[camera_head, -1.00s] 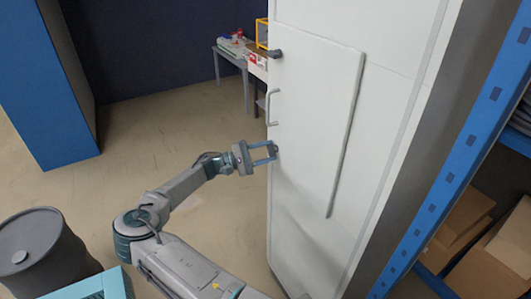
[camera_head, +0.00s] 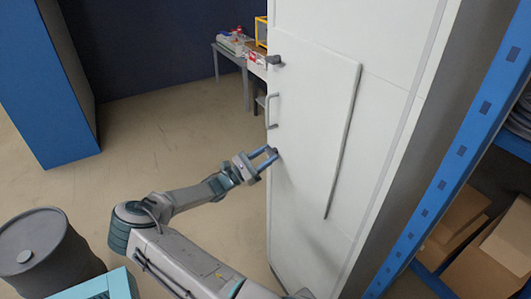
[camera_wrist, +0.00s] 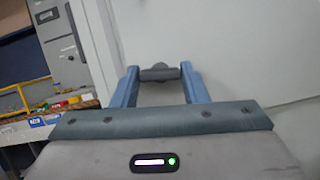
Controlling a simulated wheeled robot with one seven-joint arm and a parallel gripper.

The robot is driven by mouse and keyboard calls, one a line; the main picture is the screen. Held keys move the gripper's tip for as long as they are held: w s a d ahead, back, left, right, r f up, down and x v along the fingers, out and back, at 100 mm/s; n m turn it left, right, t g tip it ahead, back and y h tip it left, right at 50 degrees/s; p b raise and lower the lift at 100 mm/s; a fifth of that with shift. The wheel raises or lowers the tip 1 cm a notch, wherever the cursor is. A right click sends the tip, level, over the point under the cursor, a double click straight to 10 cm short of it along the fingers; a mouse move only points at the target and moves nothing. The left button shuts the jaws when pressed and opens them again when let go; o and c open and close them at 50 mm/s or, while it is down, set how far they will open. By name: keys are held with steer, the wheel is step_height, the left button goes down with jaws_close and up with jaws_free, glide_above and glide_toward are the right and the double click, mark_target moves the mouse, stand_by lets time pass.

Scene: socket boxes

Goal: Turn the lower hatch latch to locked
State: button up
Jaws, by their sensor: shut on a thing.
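The hatch is a raised white panel (camera_head: 318,110) on a tall white cabinet. Its upper latch (camera_head: 275,60) is a dark knob near the top left, with a D-shaped handle (camera_head: 272,111) below it. The lower latch is at the panel's lower left, mostly hidden by my fingers in the head view. In the wrist view the lower latch (camera_wrist: 160,72) is a dark grey bar lying across between my fingertips. My gripper (camera_head: 272,152) is shut on it, with one blue finger at each end. My gripper looks tilted about its own axis in the head view.
A blue shelf rack with cardboard boxes (camera_head: 458,222) stands on the right. A dark barrel (camera_head: 45,250) and a teal crate (camera_head: 105,286) are at the lower left. A cluttered table (camera_head: 236,48) stands behind the cabinet.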

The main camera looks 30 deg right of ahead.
steer(key=shift+r+n+t+p, duration=0.1)
steer(key=shift+n+t+p, duration=0.25)
steer(key=shift+n+t, duration=0.65)
steer(key=shift+n, duration=0.4)
steer(key=o, duration=1)
steer(key=b+v, duration=0.4)
steer(key=v, duration=1)
steer(key=shift+d, duration=0.15)
